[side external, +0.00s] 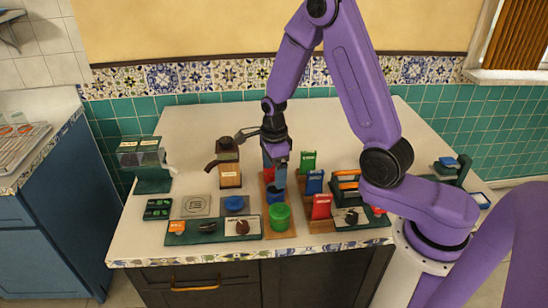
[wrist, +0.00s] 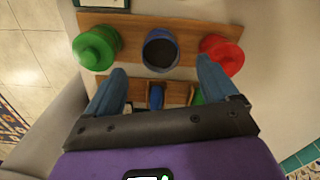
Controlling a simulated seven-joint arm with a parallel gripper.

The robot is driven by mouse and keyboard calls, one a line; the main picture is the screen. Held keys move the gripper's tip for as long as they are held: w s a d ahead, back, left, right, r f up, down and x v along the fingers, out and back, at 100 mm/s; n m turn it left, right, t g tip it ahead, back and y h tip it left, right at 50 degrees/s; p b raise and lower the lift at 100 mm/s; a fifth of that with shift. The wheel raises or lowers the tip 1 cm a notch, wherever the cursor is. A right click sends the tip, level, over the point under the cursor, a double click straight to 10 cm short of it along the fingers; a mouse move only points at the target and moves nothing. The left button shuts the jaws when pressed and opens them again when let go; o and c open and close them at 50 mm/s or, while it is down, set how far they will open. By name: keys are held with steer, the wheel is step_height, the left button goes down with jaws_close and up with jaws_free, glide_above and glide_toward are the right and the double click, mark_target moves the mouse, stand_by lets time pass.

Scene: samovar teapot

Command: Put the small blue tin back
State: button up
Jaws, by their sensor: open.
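A wooden strip (side external: 291,231) holds three round tins in a row. The small blue tin (side external: 276,196) is in the middle; in the wrist view the blue tin (wrist: 160,47) looks open at the top, with a dark inside. The green tin (side external: 279,217) and the green one's top (wrist: 96,47) show at one end. The red tin (wrist: 221,54) stands at the other end, partly hidden behind my gripper in the side view. My gripper (side external: 277,183) is open and points down over the strip near the blue tin, with nothing between its fingers.
A blue round piece (side external: 235,203), maybe a lid, lies on a tile left of the strip. Red (side external: 321,207), blue (side external: 314,182) and green (side external: 308,161) packets stand to the right. The back of the counter is clear.

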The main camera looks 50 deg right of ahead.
steer(key=s+a+r+n, duration=0.8)
steer(key=r+n, duration=0.2)
steer(key=n, duration=0.8)
steer(key=s+r+n, duration=0.2)
steer(key=s+n, duration=0.7)
steer(key=s+d+r+n, duration=0.1)
steer(key=s+r+n, duration=0.1)
steer(key=s+n, duration=0.7)
steer(key=shift+d+r+n, duration=0.15)
steer(key=shift+n, duration=0.15)
